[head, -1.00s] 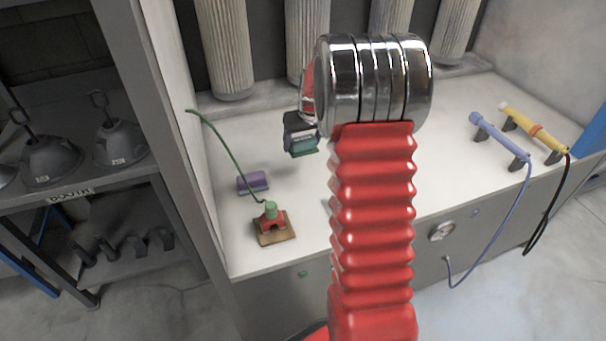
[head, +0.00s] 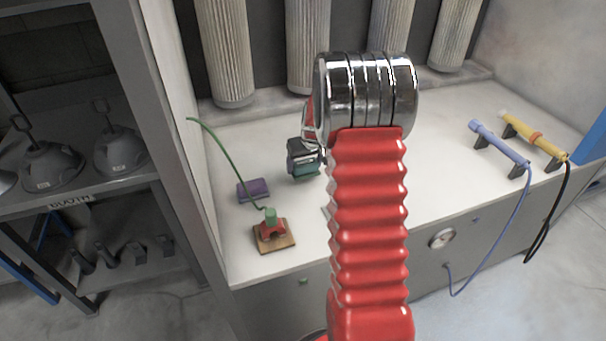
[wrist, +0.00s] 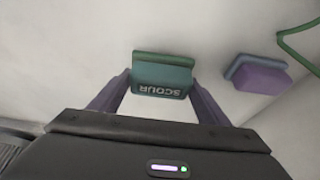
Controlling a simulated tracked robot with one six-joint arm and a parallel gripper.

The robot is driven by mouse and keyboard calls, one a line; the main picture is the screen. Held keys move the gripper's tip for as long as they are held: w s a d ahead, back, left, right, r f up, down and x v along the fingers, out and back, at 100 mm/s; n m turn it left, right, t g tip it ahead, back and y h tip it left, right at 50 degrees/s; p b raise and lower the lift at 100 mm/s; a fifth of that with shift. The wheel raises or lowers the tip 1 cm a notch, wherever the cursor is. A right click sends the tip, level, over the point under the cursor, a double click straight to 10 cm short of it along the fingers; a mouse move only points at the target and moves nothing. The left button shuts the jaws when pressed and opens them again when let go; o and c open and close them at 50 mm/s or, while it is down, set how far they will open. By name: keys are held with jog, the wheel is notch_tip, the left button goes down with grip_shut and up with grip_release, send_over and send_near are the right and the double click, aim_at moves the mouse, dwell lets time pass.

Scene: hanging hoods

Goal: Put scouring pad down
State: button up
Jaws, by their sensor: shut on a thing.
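The scouring pad (wrist: 162,76) is a teal-green block with SCOUR printed on its face. In the wrist view it sits between the two fingers of my gripper (wrist: 160,92), which are shut on it. In the head view my gripper (head: 303,168) holds the pad (head: 305,170) over the white worktop (head: 225,140), left of my red arm. I cannot tell whether the pad's underside touches the worktop.
A purple block (head: 253,190) lies to the left, also in the wrist view (wrist: 262,78). A wooden-based stand (head: 275,236) with a green curved rod is nearer the front edge. Blue (head: 498,143) and yellow (head: 535,136) tools rest at right. Pleated filters (head: 228,50) line the back.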

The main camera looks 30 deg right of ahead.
aim_at(304, 174)
jog(key=shift+f, duration=1.85)
jog(key=shift+f, duration=0.25)
jog(key=o, duration=0.8)
jog(key=shift+o, duration=1)
jog(key=shift+a+f, duration=0.1)
jog(key=shift+a, duration=0.1)
